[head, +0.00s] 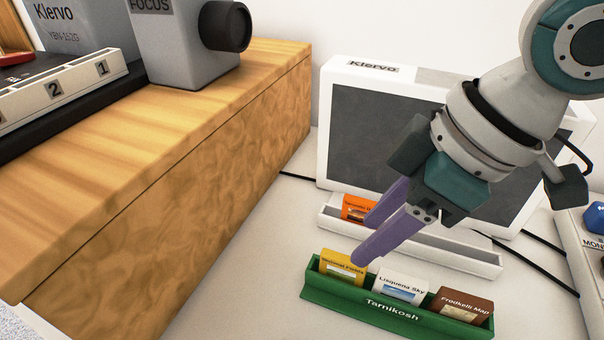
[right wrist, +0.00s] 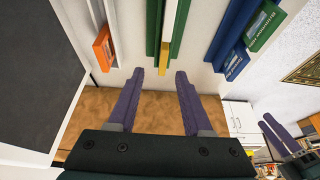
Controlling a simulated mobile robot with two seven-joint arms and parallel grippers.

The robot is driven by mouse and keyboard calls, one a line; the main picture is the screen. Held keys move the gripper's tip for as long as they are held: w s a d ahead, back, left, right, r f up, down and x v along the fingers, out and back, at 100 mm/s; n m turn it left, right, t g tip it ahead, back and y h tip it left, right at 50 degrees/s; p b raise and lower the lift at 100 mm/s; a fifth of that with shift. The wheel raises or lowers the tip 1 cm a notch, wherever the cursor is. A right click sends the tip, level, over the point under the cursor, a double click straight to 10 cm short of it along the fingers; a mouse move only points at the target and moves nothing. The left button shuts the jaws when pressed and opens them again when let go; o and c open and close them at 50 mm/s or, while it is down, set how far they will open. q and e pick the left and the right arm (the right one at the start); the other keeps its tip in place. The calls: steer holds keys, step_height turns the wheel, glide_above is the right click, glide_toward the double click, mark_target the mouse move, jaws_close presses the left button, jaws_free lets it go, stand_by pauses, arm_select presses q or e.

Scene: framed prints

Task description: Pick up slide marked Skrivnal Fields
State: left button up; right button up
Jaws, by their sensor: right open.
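The yellow slide marked Skrivnal Fields (head: 343,266) stands in the left slot of the green Tarnikosh rack (head: 360,306). A white Liequena Sky slide (head: 401,285) and a brown Prodkelli Map slide (head: 463,305) stand to its right. My right gripper (head: 366,240) is open and empty, its purple fingers pointing down above and slightly right of the yellow slide. In the right wrist view, the yellow slide's edge (right wrist: 163,61) shows between and beyond the fingertips (right wrist: 160,74), apart from them. Purple fingers of my left gripper (right wrist: 276,136) show at the lower right; their opening is unclear.
A white tray (head: 455,257) holding an orange slide (head: 356,209) lies behind the rack, before a Klervo screen (head: 350,130). A wooden block (head: 190,170) carrying a grey projector (head: 185,45) stands left. The wrist view also shows a blue rack (right wrist: 228,32) with blue and green slides.

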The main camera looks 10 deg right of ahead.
mark_target(333, 264)
steer(key=x, duration=0.2)
steer(key=b+x, duration=0.1)
steer(key=x, duration=0.2)
steer(key=shift+s+a+f+b, duration=0.1)
steer(key=shift+s+f+b, duration=0.2)
steer(key=shift+f, duration=0.1)
steer(key=shift+w+a+f, duration=0.15)
steer(key=shift+f, duration=0.25)
steer(key=shift+c, duration=1.4)
jaws_close()
